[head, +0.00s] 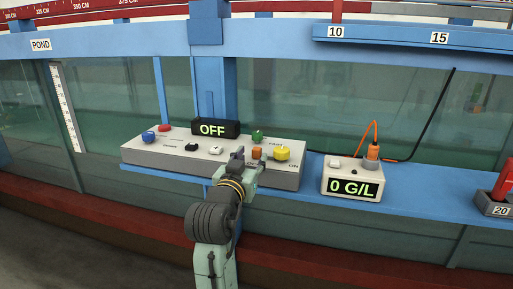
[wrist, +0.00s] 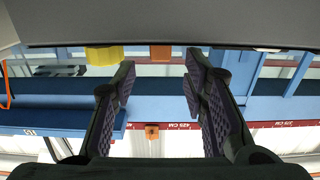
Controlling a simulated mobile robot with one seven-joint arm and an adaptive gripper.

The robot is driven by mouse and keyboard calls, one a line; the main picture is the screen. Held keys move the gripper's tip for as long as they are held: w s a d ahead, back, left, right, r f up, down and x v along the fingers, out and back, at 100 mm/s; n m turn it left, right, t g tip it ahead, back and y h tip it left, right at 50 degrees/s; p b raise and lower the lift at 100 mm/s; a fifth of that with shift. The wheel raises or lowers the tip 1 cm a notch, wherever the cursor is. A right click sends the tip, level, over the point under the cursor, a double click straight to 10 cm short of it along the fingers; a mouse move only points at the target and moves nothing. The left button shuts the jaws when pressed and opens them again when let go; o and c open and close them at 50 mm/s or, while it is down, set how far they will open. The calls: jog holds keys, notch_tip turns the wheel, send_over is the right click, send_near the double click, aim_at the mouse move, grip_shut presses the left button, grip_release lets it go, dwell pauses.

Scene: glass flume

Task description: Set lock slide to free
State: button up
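A grey control box (head: 215,170) sits on the blue ledge. Its top carries several coloured controls, among them an orange block (head: 257,153) beside a yellow knob (head: 282,153). The orange block may be the lock slide; I cannot read its label or its setting. My gripper (head: 245,162) is at the box's front right, close to the orange block. In the wrist view my gripper (wrist: 160,90) is open and empty. There the orange block (wrist: 160,52) shows beyond the gap between the fingers, with the yellow knob (wrist: 104,55) to its left. I cannot tell whether a finger touches the block.
A black display (head: 213,129) reading OFF stands at the box's back. A green knob (head: 257,136) and a white control (head: 216,150) are near my gripper. A meter (head: 352,180) reading 0 G/L stands to the right. A grey holder (head: 494,206) is at the far right.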

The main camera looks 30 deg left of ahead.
aim_at(256, 150)
jog(key=p+x, duration=0.1)
jog(key=x, duration=0.4)
jog(key=shift+w+a, duration=0.1)
jog(key=shift+w, duration=0.25)
jog(key=shift+c, duration=0.4)
grip_shut()
